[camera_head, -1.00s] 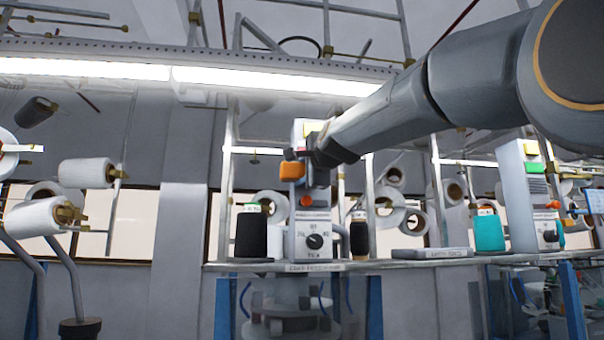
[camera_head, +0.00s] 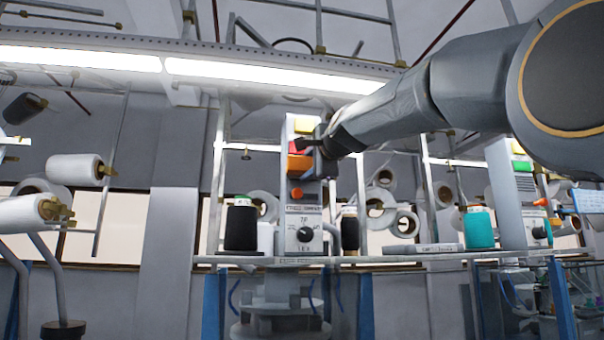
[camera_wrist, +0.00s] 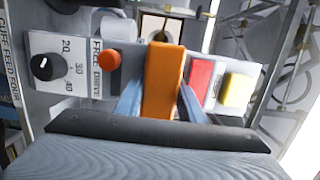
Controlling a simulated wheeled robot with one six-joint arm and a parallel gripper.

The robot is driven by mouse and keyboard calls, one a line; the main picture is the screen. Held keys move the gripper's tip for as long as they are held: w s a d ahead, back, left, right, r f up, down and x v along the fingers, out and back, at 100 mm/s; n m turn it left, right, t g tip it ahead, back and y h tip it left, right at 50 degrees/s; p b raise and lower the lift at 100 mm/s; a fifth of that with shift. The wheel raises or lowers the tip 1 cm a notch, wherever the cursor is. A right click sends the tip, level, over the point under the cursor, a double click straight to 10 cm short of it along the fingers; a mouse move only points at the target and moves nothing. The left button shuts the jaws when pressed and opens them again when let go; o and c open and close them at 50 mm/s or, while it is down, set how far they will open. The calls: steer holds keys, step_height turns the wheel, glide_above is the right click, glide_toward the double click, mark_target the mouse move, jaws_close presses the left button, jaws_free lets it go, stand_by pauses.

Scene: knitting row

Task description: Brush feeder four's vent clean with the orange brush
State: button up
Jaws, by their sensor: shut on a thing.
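The orange brush (camera_head: 300,166) is held across the front of the middle feeder's upright panel (camera_head: 302,200). In the wrist view the brush (camera_wrist: 163,75) stands between my two pale blue fingers. My gripper (camera_wrist: 160,103) is shut on it. The shelf label at the wrist view's left edge seems to read "CUFF FEED FOUR". The panel (camera_wrist: 75,75) carries a black knob, an orange button, a red lamp (camera_wrist: 201,80) and a yellow lamp (camera_wrist: 237,90). The brush sits between the orange button and the red lamp. The vent is hidden behind it; I cannot tell whether they touch.
A black yarn cone (camera_head: 241,227) stands left of the panel on the shelf (camera_head: 400,258). A flat grey plate (camera_head: 420,248), a teal cone (camera_head: 480,228) and another feeder panel (camera_head: 508,200) are to the right. White spools (camera_head: 75,169) stick out at the left.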

mark_target(297, 162)
steer(key=shift+w+d+b, duration=0.25)
steer(key=shift+d+b, duration=0.15)
steer(key=shift+d, duration=0.25)
steer(key=shift+w+d+b, duration=0.2)
steer(key=shift+d+b, duration=0.25)
steer(key=shift+d, duration=0.2)
steer(key=shift+w+d+b, duration=0.25)
steer(key=shift+d+b, duration=0.15)
steer(key=shift+d, duration=0.25)
steer(key=shift+s+a+r+p, duration=0.1)
steer(key=shift+s+a+p, duration=0.2)
steer(key=shift+a+p, duration=0.4)
steer(key=shift+s+a+p, duration=0.2)
steer(key=shift+a+p, duration=0.35)
steer(key=shift+a, duration=0.15)
steer(key=shift+s+a+p, duration=0.15)
steer(key=shift+a+p, duration=0.4)
steer(key=shift+a, duration=0.1)
steer(key=shift+s+a+p, duration=0.2)
steer(key=shift+a+p, duration=0.55)
steer(key=shift+p, duration=0.2)
steer(key=shift+s+a+p, duration=0.15)
steer(key=shift+a+p, duration=0.3)
steer(key=shift+a, duration=0.15)
steer(key=shift+s+a+p, duration=0.15)
steer(key=shift+a+p, duration=0.3)
steer(key=shift+a, duration=0.1)
steer(key=shift+d+b, duration=0.1)
steer(key=shift+b, duration=0.2)
